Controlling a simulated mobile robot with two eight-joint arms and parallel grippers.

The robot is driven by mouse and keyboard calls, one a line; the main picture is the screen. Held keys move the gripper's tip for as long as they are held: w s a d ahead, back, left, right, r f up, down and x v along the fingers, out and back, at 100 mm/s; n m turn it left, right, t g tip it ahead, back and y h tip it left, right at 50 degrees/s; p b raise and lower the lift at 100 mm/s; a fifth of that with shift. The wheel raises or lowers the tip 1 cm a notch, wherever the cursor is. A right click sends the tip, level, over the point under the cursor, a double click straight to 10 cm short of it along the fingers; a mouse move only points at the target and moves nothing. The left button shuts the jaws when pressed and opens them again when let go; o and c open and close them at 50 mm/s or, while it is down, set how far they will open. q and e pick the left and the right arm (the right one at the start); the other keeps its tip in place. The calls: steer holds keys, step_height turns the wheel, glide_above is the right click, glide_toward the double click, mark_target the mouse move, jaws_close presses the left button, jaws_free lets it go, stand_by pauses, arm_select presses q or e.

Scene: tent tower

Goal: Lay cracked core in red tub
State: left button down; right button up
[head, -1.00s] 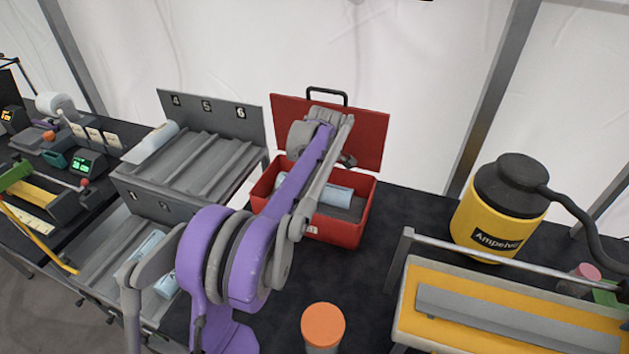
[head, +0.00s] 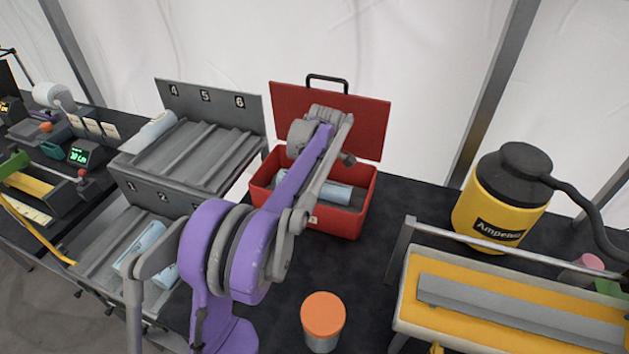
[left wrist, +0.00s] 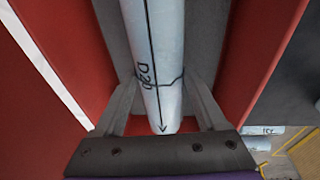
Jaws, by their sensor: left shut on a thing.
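The red tub (head: 342,224) stands open on the dark table with its lid (head: 360,115) raised behind it. A pale blue cylindrical core (head: 335,190) lies lengthwise inside the tub, low between its walls. In the left wrist view the core (left wrist: 158,50) carries "D20", an arrow and a dark crack-like line around it. My left gripper (left wrist: 160,98) is shut on the core near its end, with red tub walls on both sides. In the head view its fingers are hidden behind my arm. I cannot tell whether the core touches the tub floor. My right gripper is not in view.
A grey numbered rack (head: 205,155) stands left of the tub, with a core (head: 150,132) in its upper tier and others (head: 140,245) below.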

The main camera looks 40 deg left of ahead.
arm_select(q)
steer(key=shift+f, duration=0.25)
stand_by(0.4)
jaws_free()
step_height(320, 180, up, 11)
steer(key=d, duration=0.2)
steer(key=shift+s+f, duration=0.2)
steer(key=shift+s, duration=0.15)
stand_by(0.6)
